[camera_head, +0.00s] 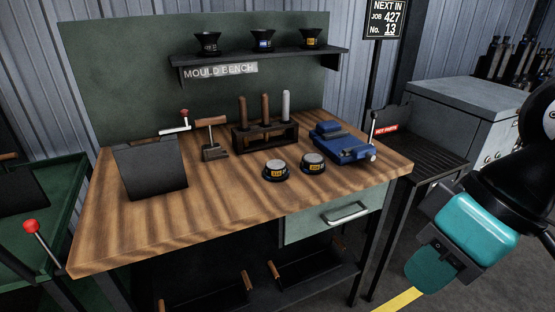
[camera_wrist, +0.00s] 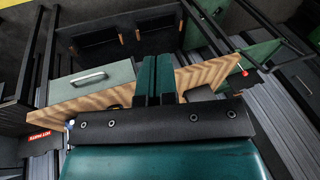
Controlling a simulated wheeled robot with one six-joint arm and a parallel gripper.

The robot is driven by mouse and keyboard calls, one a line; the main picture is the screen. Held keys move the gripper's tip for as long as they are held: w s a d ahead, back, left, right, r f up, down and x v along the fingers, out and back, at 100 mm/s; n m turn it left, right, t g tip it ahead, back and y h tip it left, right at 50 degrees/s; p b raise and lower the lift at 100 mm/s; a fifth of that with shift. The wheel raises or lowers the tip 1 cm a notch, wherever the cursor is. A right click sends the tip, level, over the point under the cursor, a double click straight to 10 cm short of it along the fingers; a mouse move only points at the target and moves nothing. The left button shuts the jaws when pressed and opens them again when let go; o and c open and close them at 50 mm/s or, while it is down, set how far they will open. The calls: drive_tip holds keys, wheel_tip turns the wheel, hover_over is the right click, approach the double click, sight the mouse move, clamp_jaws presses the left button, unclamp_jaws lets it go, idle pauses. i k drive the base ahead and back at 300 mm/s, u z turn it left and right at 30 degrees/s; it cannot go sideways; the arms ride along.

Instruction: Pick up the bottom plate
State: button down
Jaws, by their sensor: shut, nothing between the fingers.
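I cannot tell for certain which thing is the bottom plate. Two flat dark pieces with wooden end handles lie on the low shelf under the bench, a left one (camera_head: 205,296) and a right one (camera_head: 313,268); they also show at the top of the wrist view. A dark, slanted box-like piece (camera_head: 150,170) stands at the left of the bench top. My gripper (camera_head: 428,270) is at the lower right in the head view, right of the bench and away from these things. Its teal fingers (camera_wrist: 158,62) are together and empty in the wrist view.
The wooden bench top (camera_head: 220,220) carries two round labelled pieces, a tool rack (camera_head: 265,138) and a blue vise (camera_head: 343,145). A drawer (camera_head: 335,213) is under its right side. A dark hot-parts stand (camera_head: 432,152) is between bench and grey cabinet. The bench's front left is clear.

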sight(275, 171)
drive_tip(key=z, duration=0.45)
drive_tip(key=i, duration=0.9)
drive_tip(key=u, duration=2.4)
